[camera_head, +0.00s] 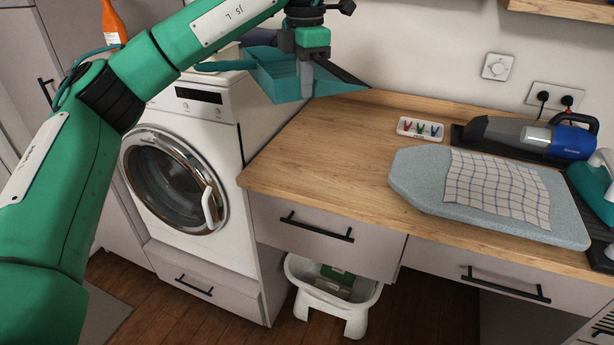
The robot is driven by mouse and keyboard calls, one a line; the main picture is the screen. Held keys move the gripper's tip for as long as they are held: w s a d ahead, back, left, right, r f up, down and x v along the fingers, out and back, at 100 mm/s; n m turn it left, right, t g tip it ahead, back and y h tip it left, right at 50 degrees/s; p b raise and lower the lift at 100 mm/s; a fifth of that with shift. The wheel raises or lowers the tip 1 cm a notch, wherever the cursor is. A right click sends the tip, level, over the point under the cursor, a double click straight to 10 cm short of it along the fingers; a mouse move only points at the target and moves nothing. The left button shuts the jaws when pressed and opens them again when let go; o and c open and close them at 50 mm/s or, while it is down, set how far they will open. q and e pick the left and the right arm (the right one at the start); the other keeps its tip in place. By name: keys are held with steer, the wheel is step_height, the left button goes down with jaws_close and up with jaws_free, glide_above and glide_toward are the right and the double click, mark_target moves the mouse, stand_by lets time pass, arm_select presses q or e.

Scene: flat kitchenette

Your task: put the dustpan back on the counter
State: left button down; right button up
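The teal dustpan (274,82) is at the top middle, above the gap between the washing machine and the counter's back left corner. Its handle points left over the washing machine. My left gripper (306,82) points down at the dustpan, with its fingers closed at the pan's wall, and appears to hold it. I cannot tell for sure whether the pan touches the counter (320,150) beneath it. The wooden counter's left part is bare. My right gripper is not in view.
A small tray of coloured clips (420,129), an ironing board (420,185) with a checked cloth (495,188), and a handheld vacuum (530,135) occupy the counter's right side. The washing machine (190,150) stands left.

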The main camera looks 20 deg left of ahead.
arm_select(q)
step_height(320, 180, down, 26)
steer(key=shift+w+a+r+p, duration=0.1)
steer(key=shift+r+p, duration=0.1)
steer(key=shift+p, duration=0.35)
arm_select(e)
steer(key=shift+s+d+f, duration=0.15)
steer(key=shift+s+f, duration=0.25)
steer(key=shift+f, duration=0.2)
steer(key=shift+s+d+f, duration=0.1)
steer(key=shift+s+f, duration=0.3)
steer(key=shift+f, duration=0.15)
arm_select(q)
steer(key=c, duration=1.7)
jaws_free()
steer(key=shift+f, duration=0.1)
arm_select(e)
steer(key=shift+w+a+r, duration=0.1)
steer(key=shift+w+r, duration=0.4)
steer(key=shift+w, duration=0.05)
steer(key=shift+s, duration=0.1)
